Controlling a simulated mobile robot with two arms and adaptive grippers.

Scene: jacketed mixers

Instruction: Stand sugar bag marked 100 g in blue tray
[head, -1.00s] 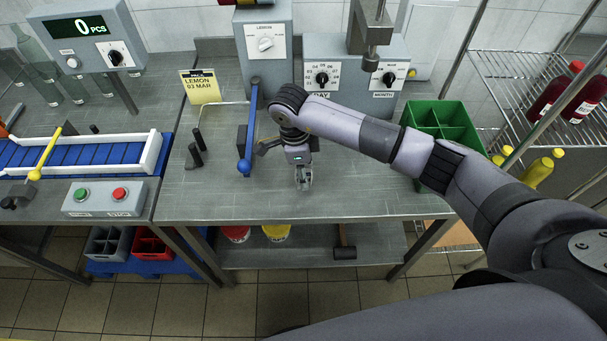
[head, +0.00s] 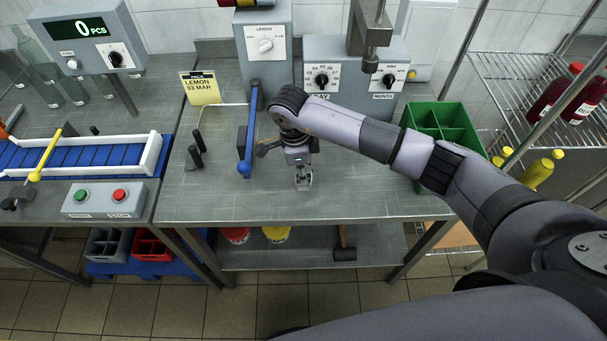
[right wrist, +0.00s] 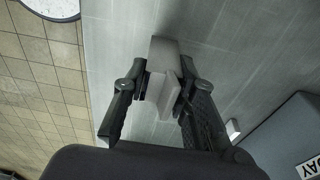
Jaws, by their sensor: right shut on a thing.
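My right gripper (head: 303,180) is low over the middle of the steel bench (head: 380,200), in front of the grey machines. In the right wrist view my right gripper (right wrist: 163,92) is shut on a small plain grey block-like piece (right wrist: 164,55). The piece's lower part is hidden between the fingers, and I cannot tell whether it touches the bench. I see no sugar bag marked 100 g and no clear blue tray in these frames. My left gripper is not in view.
A blue-handled lever (head: 246,140) stands left of my gripper. A green divided crate (head: 440,122) is at the bench's right. The bench front is clear. A wire shelf (head: 515,75) stands right.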

